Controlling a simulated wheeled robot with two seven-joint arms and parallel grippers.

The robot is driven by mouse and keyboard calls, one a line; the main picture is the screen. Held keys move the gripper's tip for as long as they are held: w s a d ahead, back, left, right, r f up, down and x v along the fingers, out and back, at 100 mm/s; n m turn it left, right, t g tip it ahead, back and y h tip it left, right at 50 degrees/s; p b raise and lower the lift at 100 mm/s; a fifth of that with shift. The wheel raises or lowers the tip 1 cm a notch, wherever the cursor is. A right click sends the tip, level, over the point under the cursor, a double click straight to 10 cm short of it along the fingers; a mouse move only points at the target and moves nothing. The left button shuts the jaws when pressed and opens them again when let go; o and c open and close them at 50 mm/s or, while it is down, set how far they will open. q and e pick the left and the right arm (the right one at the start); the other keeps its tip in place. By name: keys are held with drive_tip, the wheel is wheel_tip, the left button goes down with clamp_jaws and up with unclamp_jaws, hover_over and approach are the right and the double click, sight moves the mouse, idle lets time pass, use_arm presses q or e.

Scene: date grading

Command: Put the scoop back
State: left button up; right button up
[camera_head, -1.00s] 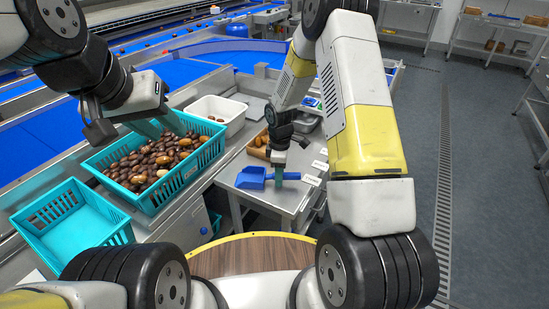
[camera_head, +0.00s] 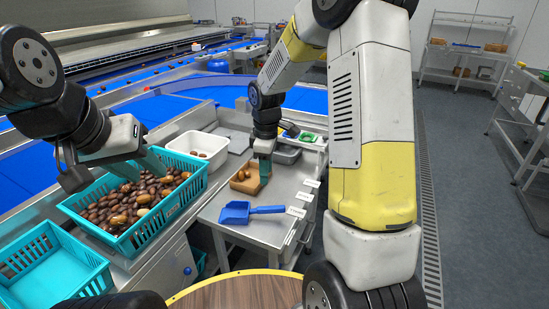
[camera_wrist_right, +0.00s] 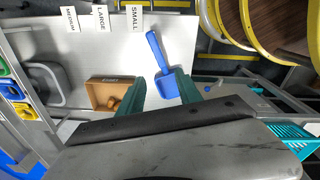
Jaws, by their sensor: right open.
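The blue scoop (camera_head: 236,212) lies flat on the grey metal side table, its handle pointing right toward the label cards. It also shows in the right wrist view (camera_wrist_right: 165,84), just beyond my fingertips and apart from them. My right gripper (camera_head: 264,178) is open and empty, above the table behind the scoop, close to a tan box (camera_head: 243,184). Its two teal fingers stand apart in the right wrist view (camera_wrist_right: 160,98). My left gripper (camera_head: 140,168) hangs over the teal crate of dates (camera_head: 172,211); its jaw opening is unclear.
White labels SMALL, LARGE and MEDIUM (camera_wrist_right: 100,18) line the table edge. A grey tub (camera_head: 287,154) stands at the table's back, and a white tub (camera_head: 198,146) stands left. An empty teal crate (camera_head: 60,285) is at front left. The table around the scoop is clear.

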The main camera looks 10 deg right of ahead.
drive_tip(key=s+d+r+m+t+y, duration=0.2)
drive_tip(key=s+r+m+t, duration=0.3)
drive_tip(key=s+r+m, duration=0.8)
drive_tip(key=s+d+r, duration=0.1)
drive_tip(key=s+r, duration=0.5)
drive_tip(key=s, duration=0.3)
drive_tip(key=shift+s+r+t, duration=0.3)
drive_tip(key=shift+s+r, duration=0.1)
drive_tip(key=shift+d, duration=0.1)
